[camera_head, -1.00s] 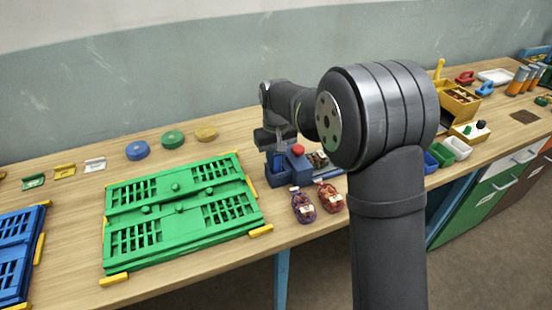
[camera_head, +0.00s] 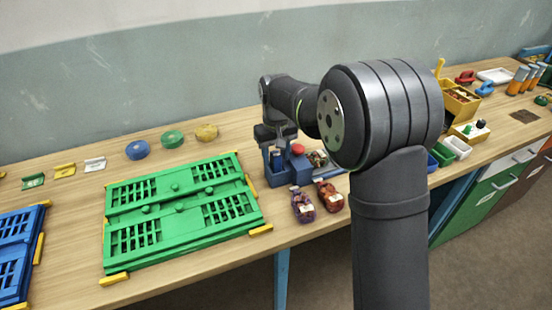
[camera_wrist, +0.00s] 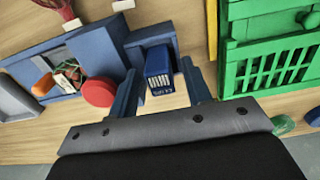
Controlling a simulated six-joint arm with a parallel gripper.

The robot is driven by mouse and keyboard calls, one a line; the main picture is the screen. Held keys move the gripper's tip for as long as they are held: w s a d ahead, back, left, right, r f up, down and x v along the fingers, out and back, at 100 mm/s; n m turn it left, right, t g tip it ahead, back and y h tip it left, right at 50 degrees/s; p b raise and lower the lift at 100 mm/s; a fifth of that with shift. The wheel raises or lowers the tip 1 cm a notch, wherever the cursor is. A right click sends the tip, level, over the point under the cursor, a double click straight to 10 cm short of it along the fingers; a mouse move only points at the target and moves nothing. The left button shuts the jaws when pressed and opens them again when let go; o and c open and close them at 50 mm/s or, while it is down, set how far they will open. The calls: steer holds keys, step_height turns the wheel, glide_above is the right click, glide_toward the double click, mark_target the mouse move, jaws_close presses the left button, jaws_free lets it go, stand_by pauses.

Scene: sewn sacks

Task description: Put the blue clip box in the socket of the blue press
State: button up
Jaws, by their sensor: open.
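The blue clip box (camera_wrist: 158,66), dark blue with white clips or print on its end, stands upright in the socket of the blue press (camera_wrist: 135,40) in the wrist view. How deep it sits is hard to tell. The press has a red round button (camera_wrist: 98,92) beside the socket. In the head view the press (camera_head: 299,170) stands on the bench right of the green crate. My gripper (camera_wrist: 160,72) is open, one finger on each side of the box, with gaps visible. In the head view my gripper (camera_head: 275,133) is above the socket, partly hidden.
A green slotted crate (camera_head: 180,205) lies left of the press. Two net bags, one purple (camera_head: 303,205) and one red (camera_head: 329,196), lie in front. Coloured discs (camera_head: 172,139) lie behind the crate. Bins (camera_head: 456,148) stand at the right.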

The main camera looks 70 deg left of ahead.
mark_target(276, 154)
step_height(276, 154, up, 10)
steer(key=shift+r, duration=0.25)
stand_by(0.3)
steer(key=shift+f, duration=4.35)
steer(key=shift+f, duration=0.1)
